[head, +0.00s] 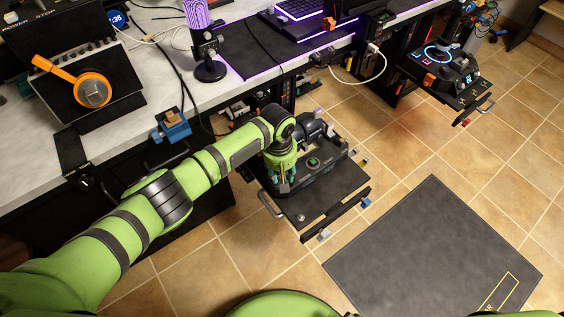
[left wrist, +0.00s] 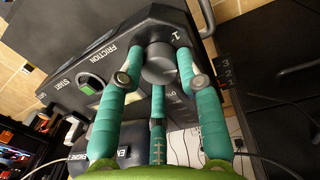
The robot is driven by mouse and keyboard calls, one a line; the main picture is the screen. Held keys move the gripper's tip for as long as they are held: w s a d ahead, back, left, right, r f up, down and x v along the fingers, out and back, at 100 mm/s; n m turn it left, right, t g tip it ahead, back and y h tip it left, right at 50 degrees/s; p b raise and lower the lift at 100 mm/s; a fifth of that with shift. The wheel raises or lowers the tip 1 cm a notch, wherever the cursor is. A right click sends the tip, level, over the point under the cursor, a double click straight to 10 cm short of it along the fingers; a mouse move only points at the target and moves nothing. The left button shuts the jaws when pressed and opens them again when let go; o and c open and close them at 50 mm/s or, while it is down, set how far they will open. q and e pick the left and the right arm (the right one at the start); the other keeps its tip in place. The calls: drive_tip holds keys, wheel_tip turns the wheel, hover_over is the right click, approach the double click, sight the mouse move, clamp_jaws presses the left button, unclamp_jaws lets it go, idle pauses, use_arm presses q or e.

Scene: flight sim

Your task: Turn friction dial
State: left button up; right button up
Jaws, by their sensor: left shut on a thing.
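The friction dial (left wrist: 159,64) is a round grey knob on the dark throttle unit (left wrist: 95,60), near the printed word FRICTION. In the left wrist view the teal fingers of my left gripper (left wrist: 158,70) are closed around the dial, on both sides and from below. In the head view my left gripper (head: 282,184) is at the near left part of the throttle unit (head: 318,178), and the dial is hidden there behind the fingers. My right gripper is in neither view.
The unit sits on a black tray (head: 318,212) below the white desk (head: 158,85). A green-lit button (left wrist: 88,84) is near the dial. A joystick base (head: 440,66) stands at the far right. A dark mat (head: 430,250) lies on the tiled floor.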

use_arm(q)
drive_tip(key=shift+w+d+r+m+p, duration=0.1)
drive_tip(key=shift+d+r+m+p, duration=0.15)
drive_tip(key=shift+m+p, duration=0.45)
drive_tip(key=shift+a+f+m, duration=0.1)
drive_tip(key=shift+f+m, duration=0.1)
drive_tip(key=shift+m, duration=0.7)
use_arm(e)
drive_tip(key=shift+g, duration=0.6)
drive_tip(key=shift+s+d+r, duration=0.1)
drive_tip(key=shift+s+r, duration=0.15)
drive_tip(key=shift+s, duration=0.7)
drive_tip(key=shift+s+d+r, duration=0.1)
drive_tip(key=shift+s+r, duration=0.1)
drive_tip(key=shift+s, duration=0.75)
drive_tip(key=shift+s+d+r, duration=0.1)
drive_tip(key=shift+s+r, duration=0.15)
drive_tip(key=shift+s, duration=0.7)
use_arm(q)
drive_tip(key=o, duration=1.1)
drive_tip(key=shift+o, duration=0.2)
drive_tip(key=shift+a, duration=0.1)
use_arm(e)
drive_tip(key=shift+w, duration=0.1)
use_arm(q)
drive_tip(key=shift+s+a+r, duration=0.1)
drive_tip(key=shift+r, duration=1.9)
drive_tip(key=shift+s+a+r, duration=0.1)
drive_tip(key=shift+r, duration=1.85)
drive_tip(key=shift+s, duration=0.1)
